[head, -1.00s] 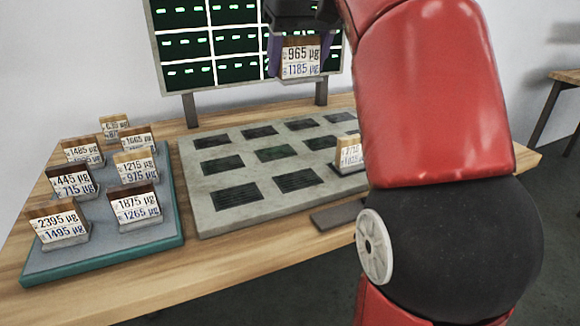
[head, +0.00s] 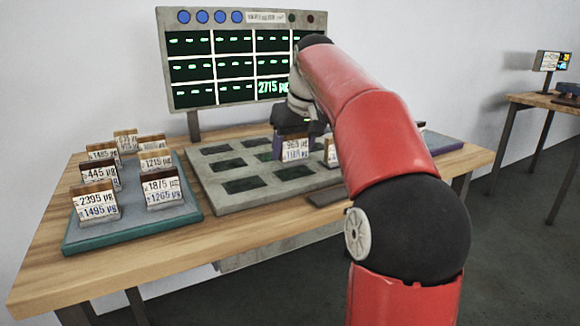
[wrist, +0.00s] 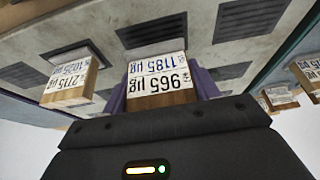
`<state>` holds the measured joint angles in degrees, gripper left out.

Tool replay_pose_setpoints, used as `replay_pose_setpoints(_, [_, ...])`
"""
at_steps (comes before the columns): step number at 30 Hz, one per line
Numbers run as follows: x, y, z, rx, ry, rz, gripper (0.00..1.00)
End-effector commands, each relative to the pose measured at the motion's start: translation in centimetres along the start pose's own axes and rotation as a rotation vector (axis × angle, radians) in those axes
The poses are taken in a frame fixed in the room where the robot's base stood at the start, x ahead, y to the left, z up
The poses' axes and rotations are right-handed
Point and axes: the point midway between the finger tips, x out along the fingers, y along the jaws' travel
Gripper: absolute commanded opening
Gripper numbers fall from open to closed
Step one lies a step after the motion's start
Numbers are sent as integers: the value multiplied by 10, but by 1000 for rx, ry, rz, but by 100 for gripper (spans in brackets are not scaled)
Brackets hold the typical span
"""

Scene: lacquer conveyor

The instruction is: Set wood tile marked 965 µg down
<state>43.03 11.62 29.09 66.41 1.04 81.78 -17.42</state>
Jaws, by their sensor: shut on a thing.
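The wood tile marked 965 µg (head: 294,149) has a white label that also reads 1185 µg. It shows upside down in the wrist view (wrist: 158,88). My gripper (head: 293,140) is shut on it, with a purple finger on each side. The tile is low over the grey slotted tray (head: 215,202), in its right part. I cannot tell whether its bottom touches the tray. Another tile, marked 2715 and 1025 µg (wrist: 70,80), stands beside it on the tray; my arm partly hides it in the head view (head: 331,152).
A teal-edged tray (head: 135,232) at the left holds several labelled tiles. A display board (head: 235,62) stands behind the table and shows 2715 µg in one cell. Several dark slots in the left part of the grey tray are empty.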

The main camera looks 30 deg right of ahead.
Motion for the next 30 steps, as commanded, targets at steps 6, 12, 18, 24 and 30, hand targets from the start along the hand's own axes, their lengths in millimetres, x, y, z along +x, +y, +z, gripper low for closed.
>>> replay_pose_setpoints(6, [26,6,13,0,1,1,30])
replay_pose_setpoints(12, [23,6,12,0,0,0,30])
replay_pose_setpoints(18, [24,6,12,0,-1,0,73])
replay_pose_setpoints(24, [24,6,12,0,0,0,82])
replay_pose_setpoints(30, [20,6,11,0,0,0,82])
